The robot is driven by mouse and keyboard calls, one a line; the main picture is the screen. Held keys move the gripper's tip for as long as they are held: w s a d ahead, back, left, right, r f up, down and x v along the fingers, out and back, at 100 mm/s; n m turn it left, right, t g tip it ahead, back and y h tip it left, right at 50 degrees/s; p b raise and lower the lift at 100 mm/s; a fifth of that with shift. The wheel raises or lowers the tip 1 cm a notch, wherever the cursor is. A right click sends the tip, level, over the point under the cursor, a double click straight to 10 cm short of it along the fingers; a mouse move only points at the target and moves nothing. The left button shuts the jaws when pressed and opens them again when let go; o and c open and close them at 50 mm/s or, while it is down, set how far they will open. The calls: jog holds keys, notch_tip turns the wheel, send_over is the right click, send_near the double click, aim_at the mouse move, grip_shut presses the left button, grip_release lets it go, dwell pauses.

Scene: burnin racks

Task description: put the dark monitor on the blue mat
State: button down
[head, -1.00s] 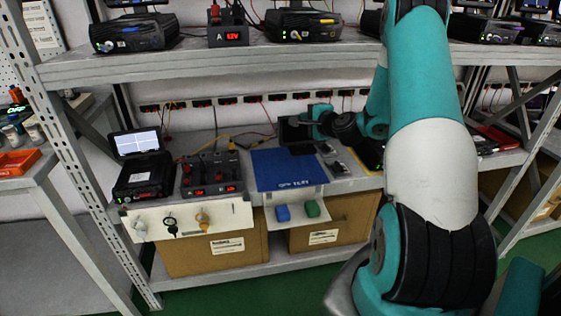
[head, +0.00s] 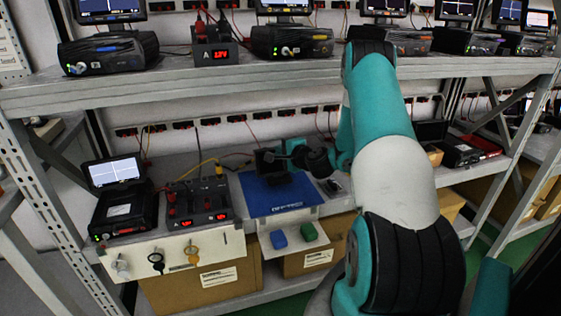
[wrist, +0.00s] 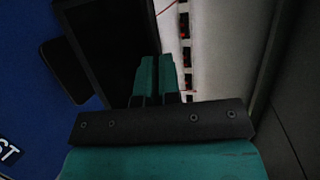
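The dark monitor (head: 268,161) is upright over the back part of the blue mat (head: 292,205) in the head view. Its dark foot shows below it, and I cannot tell whether the foot touches the mat. My gripper (head: 286,153) is at the monitor's right side. In the wrist view the monitor's dark panel (wrist: 110,42) runs up to the two teal fingers of my gripper (wrist: 155,72). They are close together and pinch its edge. The blue mat (wrist: 32,95) lies to the left there, with part of its white lettering showing.
Left of the mat stand a power supply with red readouts (head: 200,203) and a black unit with a lit screen (head: 121,208). Blue (head: 278,239) and green (head: 308,231) blocks sit on a small ledge in front. An upper shelf (head: 230,82) with instruments hangs above.

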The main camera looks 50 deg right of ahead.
aim_at(278, 163)
jog(key=shift+f, duration=1.55)
jog(key=c, duration=1.8)
grip_release()
jog(key=shift+f+b, duration=0.15)
jog(key=shift+b, duration=0.2)
jog(key=o, duration=0.5)
jog(key=shift+c, duration=0.2)
